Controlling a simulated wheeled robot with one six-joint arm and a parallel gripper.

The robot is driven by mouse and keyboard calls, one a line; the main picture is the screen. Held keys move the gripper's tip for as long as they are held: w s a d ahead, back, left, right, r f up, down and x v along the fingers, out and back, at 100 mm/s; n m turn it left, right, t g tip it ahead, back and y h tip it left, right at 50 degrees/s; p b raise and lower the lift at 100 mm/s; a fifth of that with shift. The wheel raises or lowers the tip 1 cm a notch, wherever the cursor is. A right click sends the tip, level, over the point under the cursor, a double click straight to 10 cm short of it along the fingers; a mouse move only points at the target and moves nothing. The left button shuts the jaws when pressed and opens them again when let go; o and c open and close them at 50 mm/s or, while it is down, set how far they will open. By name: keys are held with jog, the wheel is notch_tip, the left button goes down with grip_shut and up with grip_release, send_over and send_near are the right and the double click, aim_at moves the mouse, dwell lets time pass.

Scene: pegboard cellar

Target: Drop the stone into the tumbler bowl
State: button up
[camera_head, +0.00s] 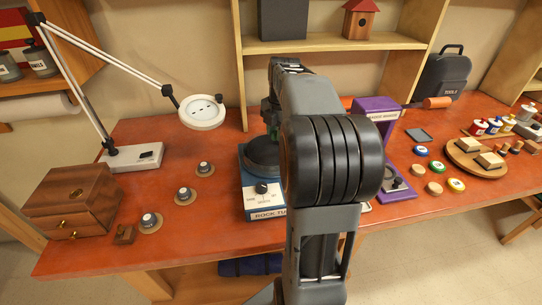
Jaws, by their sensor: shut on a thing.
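The rock tumbler (265,207) stands mid-bench, blue with a white dial panel. Its dark round tumbler bowl (262,157) sits on top, its right side covered by my arm. My gripper (269,128) shows only as a dark sliver left of my arm, pointing down just above the bowl. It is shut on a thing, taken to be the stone. The stone itself cannot be made out, as my arm and the dark jaws hide it. The gap between jaws and bowl is too small to judge.
Left are a magnifier lamp (201,112), a wooden chest (74,200) and several small knobs on round bases. Right of my arm are a purple machine (378,108), paint pots and a round wooden board (462,147). A shelf (335,44) overhangs behind.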

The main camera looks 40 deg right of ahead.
aim_at(277, 157)
jog(key=shift+f+b, duration=1.4)
jog(key=shift+f, duration=0.6)
jog(key=o, duration=1)
jog(key=shift+r, duration=0.2)
jog(key=r, duration=0.4)
jog(key=s+r+p, duration=0.1)
jog(key=r, duration=0.4)
jog(key=r+p, duration=0.1)
jog(key=r, duration=0.3)
jog(key=shift+s+d+r, duration=0.1)
jog(key=shift+s+r, duration=0.15)
